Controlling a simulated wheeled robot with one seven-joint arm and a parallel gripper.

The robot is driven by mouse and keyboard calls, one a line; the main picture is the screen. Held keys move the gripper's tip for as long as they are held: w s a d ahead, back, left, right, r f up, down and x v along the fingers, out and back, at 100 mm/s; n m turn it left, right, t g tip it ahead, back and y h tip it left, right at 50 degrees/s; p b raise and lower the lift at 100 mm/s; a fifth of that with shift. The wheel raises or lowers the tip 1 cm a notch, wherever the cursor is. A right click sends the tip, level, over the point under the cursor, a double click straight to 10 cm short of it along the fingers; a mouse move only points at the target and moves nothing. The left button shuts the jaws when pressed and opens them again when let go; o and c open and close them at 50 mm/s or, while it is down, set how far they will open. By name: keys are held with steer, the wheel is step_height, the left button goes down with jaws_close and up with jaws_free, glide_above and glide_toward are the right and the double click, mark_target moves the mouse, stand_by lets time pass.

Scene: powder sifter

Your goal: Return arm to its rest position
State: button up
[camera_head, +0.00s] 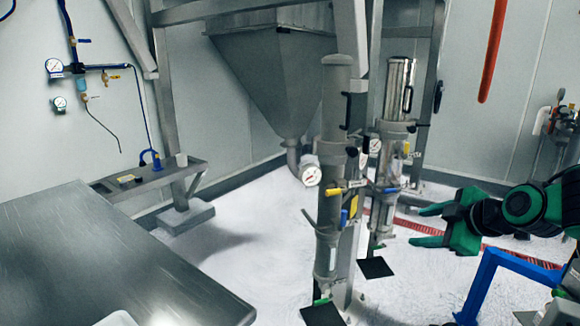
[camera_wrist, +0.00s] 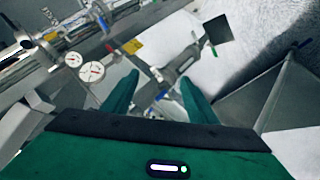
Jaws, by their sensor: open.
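My gripper (camera_head: 432,225) is at the right in the head view. Its green fingers are apart, point left, and hold nothing. In the wrist view my gripper (camera_wrist: 160,97) also shows open, with empty space between the fingers. Beyond the fingers are the metal pipes with gauges and a yellow tag. The gripper is to the right of the two upright steel cylinders (camera_head: 334,190) in the head view. I cannot tell the exact distance between them.
A steel table (camera_head: 95,255) fills the lower left. A large hopper (camera_head: 270,75) hangs behind the cylinders. A blue frame (camera_head: 487,285) stands below my arm at the right. A red hose (camera_head: 493,50) hangs at the upper right. White floor lies between the table and cylinders.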

steer(key=s+d+f+m+g+h, duration=0.1)
steer(key=s+d+f+m+g, duration=0.1)
steer(key=s+m, duration=0.4)
steer(key=s+d+f+m+g+h, duration=0.1)
steer(key=s+d+m+g, duration=0.3)
steer(key=s, duration=0.9)
steer(key=s+d+f+m+g, duration=0.3)
steer(key=s+m+g, duration=0.1)
steer(key=s+m, duration=0.5)
steer(key=shift+s+m+h, duration=0.4)
steer(key=shift+s, duration=0.35)
steer(key=shift+f, duration=0.1)
steer(key=shift+w+f, duration=0.25)
steer(key=shift+w, duration=0.4)
